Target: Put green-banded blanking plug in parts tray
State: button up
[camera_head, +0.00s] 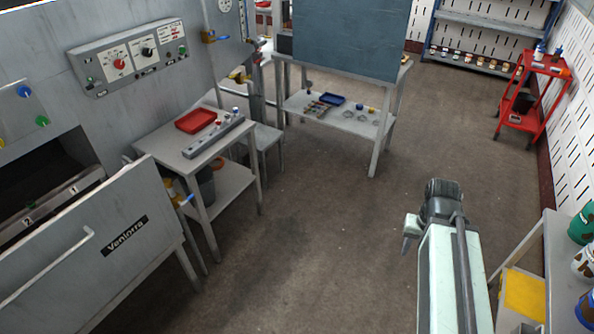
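I cannot make out a green band on any small part, so I cannot pick out the blanking plug. A shallow red tray (195,121) lies on the small grey table at left and looks empty. Beside it is a long grey rack (211,141) with small items at its far end, too small to identify. A blue tray (331,98) lies on the low shelf of the far bench. I cannot tell which is the parts tray. My gripper (409,238) hangs at the end of my arm at lower right, over the floor and well away from both trays; its fingers are mostly hidden.
The small table (174,153) stands against a large grey machine, whose open door panel (100,245) juts out at lower left. A red cart (535,95) is at far right. A shelf unit with cans (586,262) is at right. The middle floor (320,220) is clear.

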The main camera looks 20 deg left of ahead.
aim_at(203, 118)
jog(key=u, duration=2.3)
jog(key=i, duration=0.65)
jog(key=u, duration=0.2)
